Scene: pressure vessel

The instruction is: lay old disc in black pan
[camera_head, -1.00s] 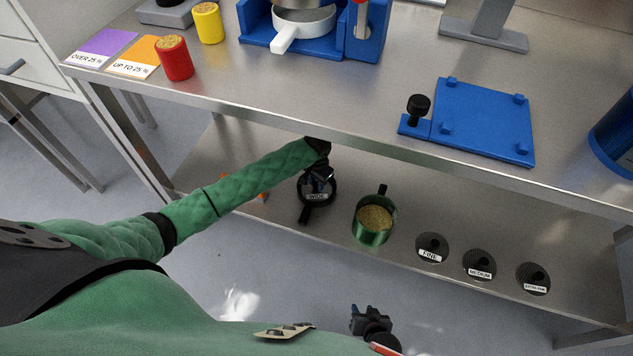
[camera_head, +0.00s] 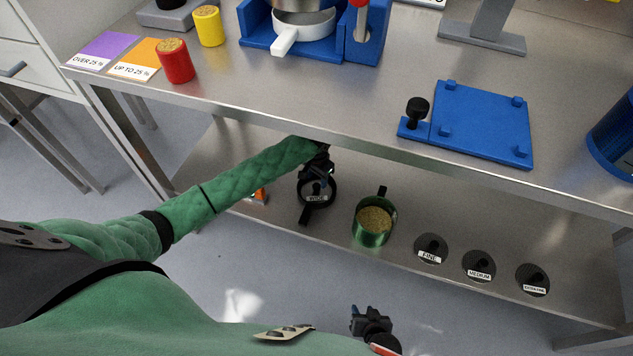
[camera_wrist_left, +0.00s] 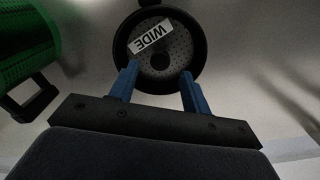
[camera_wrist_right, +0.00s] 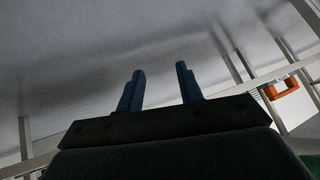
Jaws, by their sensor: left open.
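The black pan (camera_head: 304,217) sits on the lower shelf, its handle toward the front. A perforated disc labelled WIDE (camera_head: 317,197) lies in it; in the left wrist view the disc (camera_wrist_left: 180,44) appears flat within the pan's dark rim (camera_wrist_left: 202,40). My left gripper (camera_head: 319,178) is over the pan, under the tabletop edge. In the left wrist view its blue fingers (camera_wrist_left: 160,73) are apart, on either side of the disc's dark central knob; contact is unclear. My right gripper (camera_head: 364,311) is low in front of the shelf, open and empty in the right wrist view (camera_wrist_right: 160,75).
A green pot (camera_head: 374,234) of grains stands right of the pan. Discs labelled FINE (camera_head: 431,243), MEDIUM (camera_head: 479,262) and one more (camera_head: 532,275) lie farther right. The tabletop front edge (camera_head: 400,158) overhangs the shelf. An orange object (camera_head: 258,194) is partly behind my left arm.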

